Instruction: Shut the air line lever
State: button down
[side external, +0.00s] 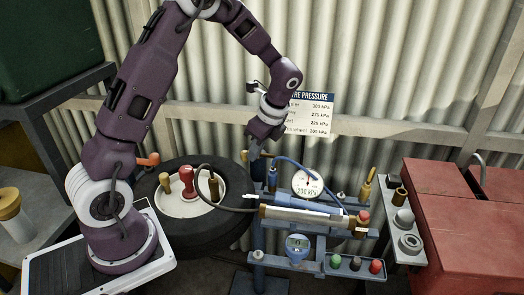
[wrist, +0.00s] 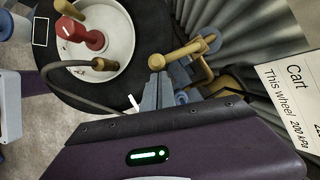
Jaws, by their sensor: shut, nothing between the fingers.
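In the wrist view, a brass-coloured bar with rounded ends (wrist: 186,52) lies above brass pipe fittings and looks like the air line lever. My gripper (wrist: 158,100) is shut and empty, its fingertips close to the bar's left end. I cannot tell whether they touch it. In the side external view my gripper (side external: 256,153) points down above the blue stand, in front of the corrugated wall. A small brass-coloured piece (side external: 244,155) shows just left of the fingers there; most of the lever is hidden or too small to make out.
A tyre (side external: 205,235) with a red-handled piece (side external: 187,183) on its pale hub lies to the left. The blue stand (side external: 258,240) carries a dial gauge (side external: 308,183), hoses and coloured caps. A pressure sign (side external: 312,112) hangs behind; a red box (side external: 450,230) stands right.

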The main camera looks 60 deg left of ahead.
jog(key=m, duration=0.1)
jog(key=s+a+m+t, duration=0.1)
jog(key=m, duration=0.1)
jog(key=s+a+m, duration=0.1)
jog(key=shift+s+a+m+t, duration=0.2)
jog(key=shift+s+m+t, duration=0.05)
jog(key=shift+m+t, duration=0.05)
jog(key=a+m, duration=0.1)
jog(key=s+a+m+t, duration=0.1)
jog(key=shift+m, duration=0.3)
jog(key=a+m, duration=0.1)
jog(key=m+t, duration=0.1)
jog(key=shift+s+a+m, duration=0.15)
jog(key=shift+a+m, duration=0.85)
jog(key=shift+m, duration=0.1)
jog(key=shift+w+a, duration=0.15)
jog(key=shift+a, duration=0.55)
jog(key=shift+w+a, duration=0.15)
jog(key=shift+a, duration=0.55)
jog(key=shift+a, duration=0.15)
